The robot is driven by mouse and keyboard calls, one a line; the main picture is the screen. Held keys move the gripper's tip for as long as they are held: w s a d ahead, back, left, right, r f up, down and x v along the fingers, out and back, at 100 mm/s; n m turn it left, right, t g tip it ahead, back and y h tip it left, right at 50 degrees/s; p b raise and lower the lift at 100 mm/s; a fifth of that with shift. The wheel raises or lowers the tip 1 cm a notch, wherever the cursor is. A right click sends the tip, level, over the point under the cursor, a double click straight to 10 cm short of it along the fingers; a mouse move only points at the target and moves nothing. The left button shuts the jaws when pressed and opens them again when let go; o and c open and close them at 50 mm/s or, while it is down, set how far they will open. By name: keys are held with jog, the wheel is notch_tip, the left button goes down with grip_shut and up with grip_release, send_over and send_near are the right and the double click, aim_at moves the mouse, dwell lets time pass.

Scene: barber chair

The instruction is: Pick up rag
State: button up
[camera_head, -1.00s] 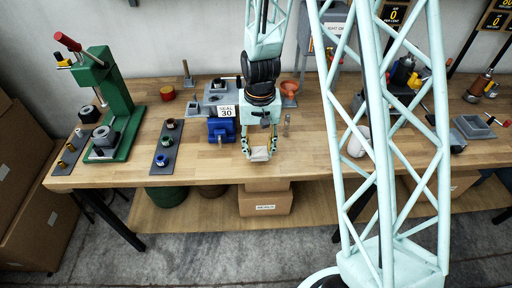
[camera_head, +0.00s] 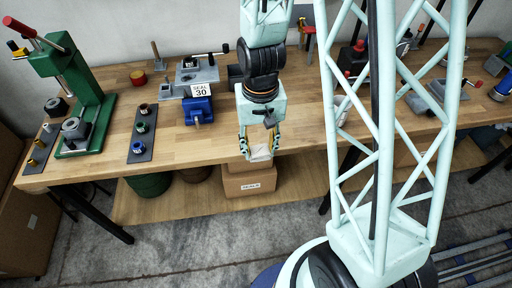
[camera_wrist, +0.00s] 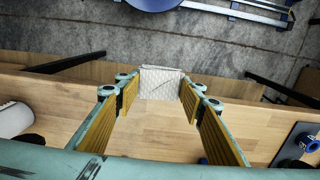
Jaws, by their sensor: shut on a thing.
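The rag (camera_head: 261,152) is a small, pale, folded cloth. My gripper (camera_head: 260,150) is shut on it at the front edge of the wooden workbench (camera_head: 215,148). In the wrist view the rag (camera_wrist: 160,83) sits between the far ends of my two yellow-padded fingers (camera_wrist: 158,92). Its quilted white face shows there, with the table front edge and floor beyond it. I cannot tell how far it is above the bench top.
A blue vise (camera_head: 198,110) with a "SEAL 30" sign stands left of my gripper. A dark strip with coloured rings (camera_head: 141,134) and a green press (camera_head: 75,95) stand further left. Cardboard boxes (camera_head: 248,181) sit on the lower shelf. Bare bench lies around the gripper.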

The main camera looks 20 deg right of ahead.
jog(key=shift+s, duration=0.4)
jog(key=shift+o, duration=0.7)
